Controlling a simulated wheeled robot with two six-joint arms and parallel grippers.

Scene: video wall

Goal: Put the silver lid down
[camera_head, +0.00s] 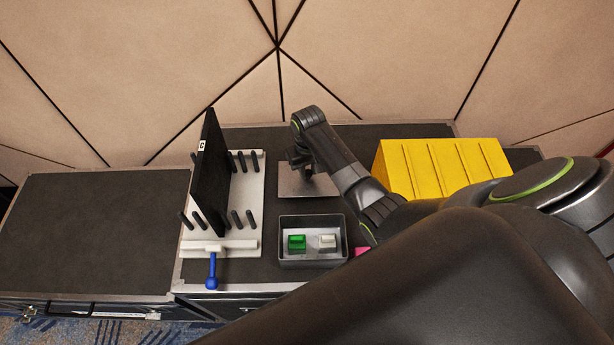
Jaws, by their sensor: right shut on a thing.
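The silver lid (309,186) is a flat grey plate at the back middle of the dark case top, behind the small dark tray. My right gripper (301,168) is over the lid, shut on what looks like its knob, which the jaws mostly hide. I cannot tell whether the lid rests on the surface or hangs just above it. My right arm comes in from the lower right and covers much of that side. My left gripper does not show.
A dark tray (312,263) holds a green block (297,242) and a white block (327,241). Left of it, a white rack (250,212) with black pegs holds an upright black panel (212,180). A blue-handled tool (212,271) lies in front. A yellow box (440,168) stands right. The left case top (90,235) is clear.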

